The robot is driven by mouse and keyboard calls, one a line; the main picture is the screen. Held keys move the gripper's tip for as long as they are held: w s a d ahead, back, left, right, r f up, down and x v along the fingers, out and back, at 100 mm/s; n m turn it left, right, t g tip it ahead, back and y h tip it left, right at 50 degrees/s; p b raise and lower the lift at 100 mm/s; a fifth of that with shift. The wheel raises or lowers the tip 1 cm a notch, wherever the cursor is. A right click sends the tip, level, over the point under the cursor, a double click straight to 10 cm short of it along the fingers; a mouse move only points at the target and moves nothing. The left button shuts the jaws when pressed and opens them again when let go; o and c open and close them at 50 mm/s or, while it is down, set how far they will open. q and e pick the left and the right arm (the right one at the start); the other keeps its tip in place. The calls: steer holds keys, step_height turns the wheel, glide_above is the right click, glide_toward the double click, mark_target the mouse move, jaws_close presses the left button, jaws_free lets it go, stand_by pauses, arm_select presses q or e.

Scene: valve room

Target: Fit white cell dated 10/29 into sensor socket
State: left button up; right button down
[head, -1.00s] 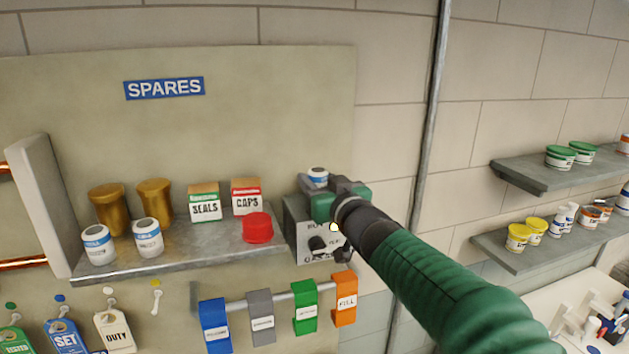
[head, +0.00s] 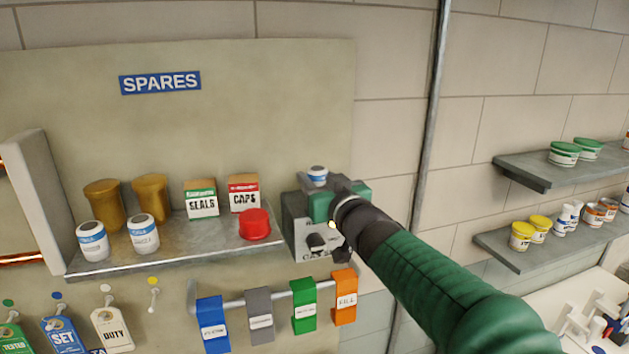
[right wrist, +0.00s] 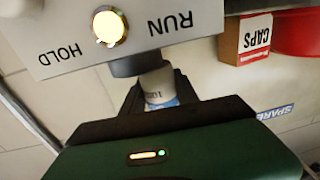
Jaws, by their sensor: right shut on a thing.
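My right gripper (head: 322,188) is shut on a white cell (head: 317,176) with a blue band, at the top of the grey sensor box (head: 297,228). In the right wrist view, the cell (right wrist: 158,88) sits between the fingers, its end at a dark round collar (right wrist: 138,64) on the box. I cannot tell whether it touches the collar or is inside it. Its printed date is partly hidden and too small to read surely. Two similar white cells, left (head: 92,241) and right (head: 143,233), stand on the spares shelf. My left gripper is not in view.
The spares shelf (head: 180,248) also holds two brass-coloured parts, a SEALS box (head: 201,200), a CAPS box (head: 243,194) and a red cap (head: 255,224). Coloured tags hang from a rail below. A lit lamp (right wrist: 109,28) shows on the box between HOLD and RUN.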

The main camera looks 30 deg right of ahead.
steer(key=shift+s+d+f, duration=0.1)
steer(key=shift+d+f, duration=0.1)
steer(key=shift+d, duration=0.55)
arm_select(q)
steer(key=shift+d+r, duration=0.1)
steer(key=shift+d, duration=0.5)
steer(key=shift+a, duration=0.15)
arm_select(e)
steer(key=shift+a+f, duration=0.15)
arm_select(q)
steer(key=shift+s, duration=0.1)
arm_select(e)
steer(key=shift+f, duration=0.25)
steer(key=c, duration=1.3)
jaws_free()
steer(key=o, duration=0.5)
steer(key=shift+w, duration=0.2)
steer(key=shift+c, duration=0.2)
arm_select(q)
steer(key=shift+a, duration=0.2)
arm_select(e)
steer(key=shift+r, duration=0.1)
